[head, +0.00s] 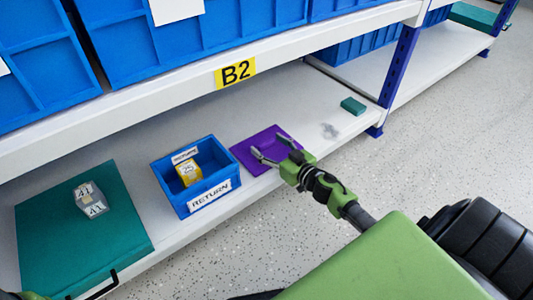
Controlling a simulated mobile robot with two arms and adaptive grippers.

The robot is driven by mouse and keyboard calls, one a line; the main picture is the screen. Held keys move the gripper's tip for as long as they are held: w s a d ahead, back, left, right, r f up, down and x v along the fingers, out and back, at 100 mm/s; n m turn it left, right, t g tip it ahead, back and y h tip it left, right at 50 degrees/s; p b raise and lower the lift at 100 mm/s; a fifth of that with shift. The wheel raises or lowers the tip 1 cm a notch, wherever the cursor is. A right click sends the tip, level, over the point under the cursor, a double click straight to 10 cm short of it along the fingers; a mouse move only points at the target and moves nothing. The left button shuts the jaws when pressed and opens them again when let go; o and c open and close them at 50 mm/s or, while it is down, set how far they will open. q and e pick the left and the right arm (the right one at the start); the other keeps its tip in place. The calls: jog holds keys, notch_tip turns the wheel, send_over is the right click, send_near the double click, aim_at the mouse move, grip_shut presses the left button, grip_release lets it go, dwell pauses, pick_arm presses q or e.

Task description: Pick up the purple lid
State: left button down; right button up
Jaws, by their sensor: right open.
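The purple lid (262,138) is a flat square piece lying on the lower white shelf, just right of the blue RETURN bin. My right gripper (270,146) reaches in from the lower right. Its two fingers are spread apart over the lid and hide part of its right side. The fingers hold nothing, and I cannot tell whether they touch the lid. At the bottom left edge, a dark bent piece and a bit of green show, perhaps part of my left gripper; its jaws cannot be made out.
The blue bin (208,197) holds a small yellow box (188,173). A teal board (120,215) with a grey numbered block (90,199) lies at left. A small teal block (353,105) lies on the right. The upper shelf edge (185,95) overhangs behind.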

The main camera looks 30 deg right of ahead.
jog(key=shift+w+a+f, duration=0.1)
jog(key=shift+w, duration=0.7)
jog(key=shift+c, duration=0.4)
jog(key=c, duration=1.2)
